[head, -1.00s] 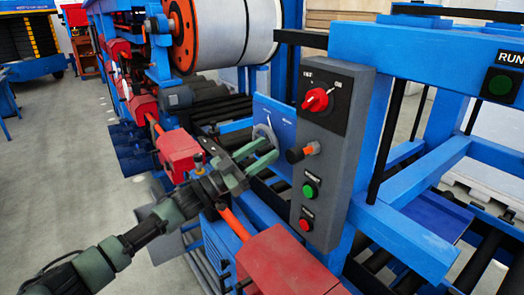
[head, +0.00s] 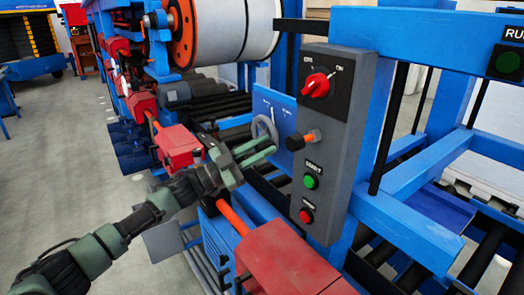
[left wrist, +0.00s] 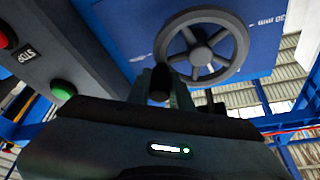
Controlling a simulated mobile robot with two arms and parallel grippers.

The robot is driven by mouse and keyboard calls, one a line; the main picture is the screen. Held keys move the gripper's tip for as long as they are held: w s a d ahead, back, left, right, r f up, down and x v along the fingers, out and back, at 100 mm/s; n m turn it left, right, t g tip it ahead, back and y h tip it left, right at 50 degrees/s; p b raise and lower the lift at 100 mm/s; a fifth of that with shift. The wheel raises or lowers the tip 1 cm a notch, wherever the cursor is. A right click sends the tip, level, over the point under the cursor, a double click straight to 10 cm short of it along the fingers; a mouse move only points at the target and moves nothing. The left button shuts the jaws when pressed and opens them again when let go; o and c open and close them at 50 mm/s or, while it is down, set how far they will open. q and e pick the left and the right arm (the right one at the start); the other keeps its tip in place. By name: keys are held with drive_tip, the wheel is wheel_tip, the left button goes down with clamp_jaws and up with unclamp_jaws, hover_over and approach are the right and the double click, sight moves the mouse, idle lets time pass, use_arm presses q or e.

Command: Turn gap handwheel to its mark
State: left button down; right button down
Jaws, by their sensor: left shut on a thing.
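The gap handwheel (head: 264,126) is a grey ring on a blue panel (head: 266,101). In the left wrist view the spoked wheel (left wrist: 202,46) shows nearly whole, with a dark handle (left wrist: 160,82) at its rim. My left gripper (head: 270,148) reaches in from the left, in front of the wheel's lower part. In the left wrist view its fingers (left wrist: 162,92) are shut around the dark handle. White scale marks and lettering, "30" and "mm" (left wrist: 271,20), show beside the wheel. I cannot tell which mark is the target. My right gripper is in neither view.
A grey control box (head: 335,155) stands just right of the wheel, with a red selector (head: 317,85), an orange-and-black knob (head: 301,142), a green button (head: 310,182) and a red button (head: 306,216). Red machine housings (head: 285,262) lie below.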

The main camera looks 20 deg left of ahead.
use_arm(q)
drive_tip(key=f+m+b, duration=0.1)
drive_tip(key=m, duration=0.1)
drive_tip(key=m+g, duration=0.1)
drive_tip(key=m, duration=0.1)
drive_tip(key=shift+w+a+f+g+b, duration=0.1)
drive_tip(key=shift+f+g+b, duration=0.2)
drive_tip(key=shift+f+b, duration=0.1)
drive_tip(key=w+a+f+m+g+y+b, duration=0.3)
drive_tip(key=a+m+g+y+b, duration=0.1)
drive_tip(key=m, duration=1.2)
drive_tip(key=shift+w+a+f, duration=0.15)
drive_tip(key=shift+w+a, duration=0.1)
drive_tip(key=shift+a, duration=0.1)
drive_tip(key=c, duration=1.3)
unclamp_jaws()
drive_tip(key=shift+a, duration=0.1)
